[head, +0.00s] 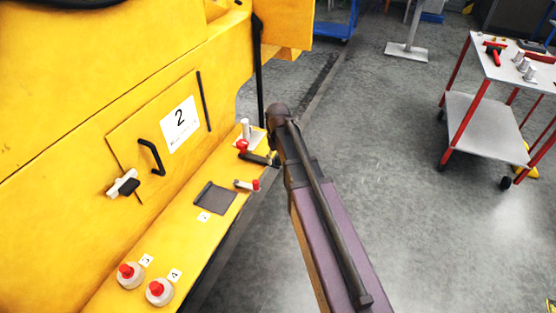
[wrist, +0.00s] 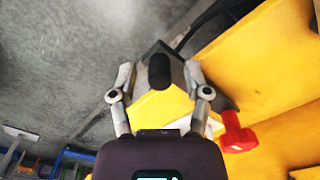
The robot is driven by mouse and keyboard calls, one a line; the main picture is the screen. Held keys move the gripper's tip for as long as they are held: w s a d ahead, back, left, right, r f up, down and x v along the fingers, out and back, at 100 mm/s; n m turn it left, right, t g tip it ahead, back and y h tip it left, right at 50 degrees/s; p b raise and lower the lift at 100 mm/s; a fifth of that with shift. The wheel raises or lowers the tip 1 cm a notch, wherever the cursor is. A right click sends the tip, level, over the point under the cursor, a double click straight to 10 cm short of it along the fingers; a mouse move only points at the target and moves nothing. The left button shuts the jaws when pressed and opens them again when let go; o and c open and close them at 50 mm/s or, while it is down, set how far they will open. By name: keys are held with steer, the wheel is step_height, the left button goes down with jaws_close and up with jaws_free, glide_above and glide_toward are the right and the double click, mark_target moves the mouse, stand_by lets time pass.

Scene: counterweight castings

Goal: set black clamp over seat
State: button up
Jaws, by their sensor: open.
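My gripper (wrist: 160,80) is open in the wrist view, with a finger on each side of a rounded black grip (wrist: 159,72), probably part of the black clamp. I cannot tell whether the fingers touch it. A red handle (wrist: 238,132) lies just right of the fingers. In the head view my gripper (head: 273,153) is at the far end of the yellow ledge, beside a dark arm (head: 257,158) with a red knob (head: 242,145). My arm partly hides this spot. A dark square plate (head: 214,198) lies on the ledge; I cannot tell whether it is the seat.
Two red-capped bottles (head: 160,291) stand nearer. The yellow wall has a black handle (head: 151,157) and a white-and-black fitting (head: 123,184). A red-legged cart (head: 486,127) stands right, with clear floor between.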

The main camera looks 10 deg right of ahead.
jaws_close()
steer(key=shift+w+a, duration=0.1)
steer(key=shift+a, duration=0.05)
